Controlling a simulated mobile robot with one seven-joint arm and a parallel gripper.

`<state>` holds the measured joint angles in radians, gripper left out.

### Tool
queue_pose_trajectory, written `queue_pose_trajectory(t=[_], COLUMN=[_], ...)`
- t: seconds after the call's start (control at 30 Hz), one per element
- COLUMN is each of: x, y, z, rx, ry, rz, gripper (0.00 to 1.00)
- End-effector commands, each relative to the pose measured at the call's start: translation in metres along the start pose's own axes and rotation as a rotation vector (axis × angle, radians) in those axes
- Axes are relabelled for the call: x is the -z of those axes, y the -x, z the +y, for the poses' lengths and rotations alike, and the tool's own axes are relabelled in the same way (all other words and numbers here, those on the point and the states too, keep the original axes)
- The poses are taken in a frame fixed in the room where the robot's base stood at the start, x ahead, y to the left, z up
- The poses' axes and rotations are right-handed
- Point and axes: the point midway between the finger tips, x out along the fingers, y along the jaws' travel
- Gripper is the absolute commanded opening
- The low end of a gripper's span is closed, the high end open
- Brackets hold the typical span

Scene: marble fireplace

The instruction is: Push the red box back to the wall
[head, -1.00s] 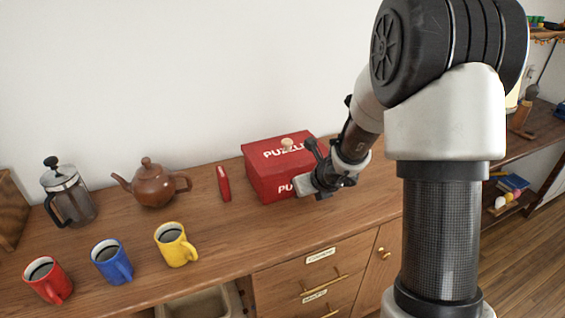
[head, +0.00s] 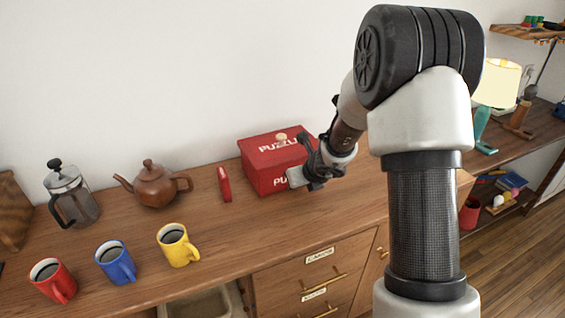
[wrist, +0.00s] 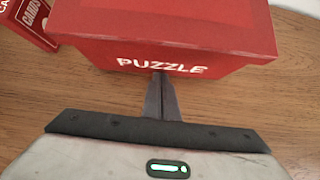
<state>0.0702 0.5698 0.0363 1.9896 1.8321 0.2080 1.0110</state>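The red box (head: 258,170), lettered "PUZZLE", stands on the wooden counter (head: 210,245) close to the white wall; any gap behind it is hidden. Its front also shows in the wrist view (wrist: 220,60). My gripper (head: 291,178) is at the front of the box, low down near the counter. In the wrist view its two dark fingers (wrist: 161,78) are pressed together with nothing between them. The tips are at the lower middle of the box's front, just under the lettering. They look to be touching it. The arm hides the box's right end.
A slim red card box (head: 224,184) stands just left of the red box. A teapot (head: 155,188), a French press (head: 75,200) and red, blue and yellow mugs (head: 178,247) stand further left.

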Motion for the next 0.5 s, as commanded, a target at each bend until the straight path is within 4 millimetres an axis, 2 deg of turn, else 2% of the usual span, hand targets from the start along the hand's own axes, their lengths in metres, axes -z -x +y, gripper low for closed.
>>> queue_pose_trajectory(t=[0.5], x=[-0.018], y=[-0.013], z=[0.001], rx=[-0.001], ry=[0.001], rz=[-0.001], gripper=[0.00])
